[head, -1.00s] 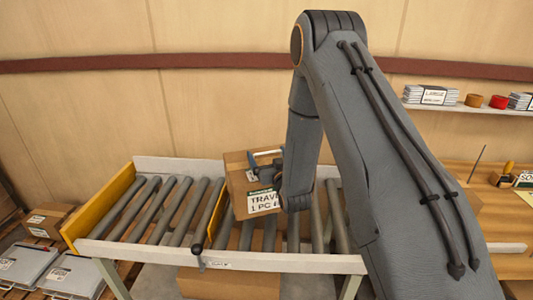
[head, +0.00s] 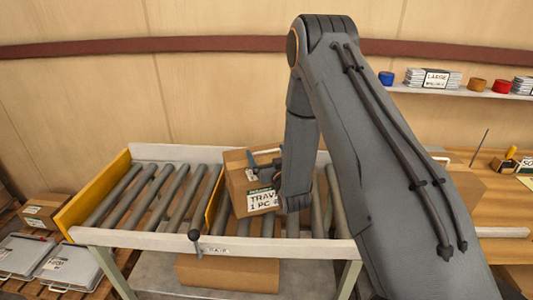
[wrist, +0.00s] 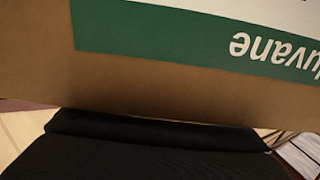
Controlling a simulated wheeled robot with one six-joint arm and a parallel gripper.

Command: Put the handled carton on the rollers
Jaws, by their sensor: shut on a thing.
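The handled carton (head: 238,190) is a brown box with a white and green label, and it is at the roller conveyor, right of the yellow divider. It looks slightly tilted; I cannot tell whether its underside touches the rollers (head: 150,195). My gripper (head: 268,172) is at the carton's upper right side, shut on it, partly hidden by my arm. A blue piece shows by the gripper at the carton's top. In the wrist view the carton (wrist: 150,85) fills the upper part, its green label upside down, close against the dark gripper body.
A yellow end plate (head: 95,200) closes the conveyor's left end, and a yellow divider (head: 214,195) crosses it. A lever with a black knob (head: 195,236) stands at the front rail. A brown box (head: 228,273) sits below. Left rollers are clear.

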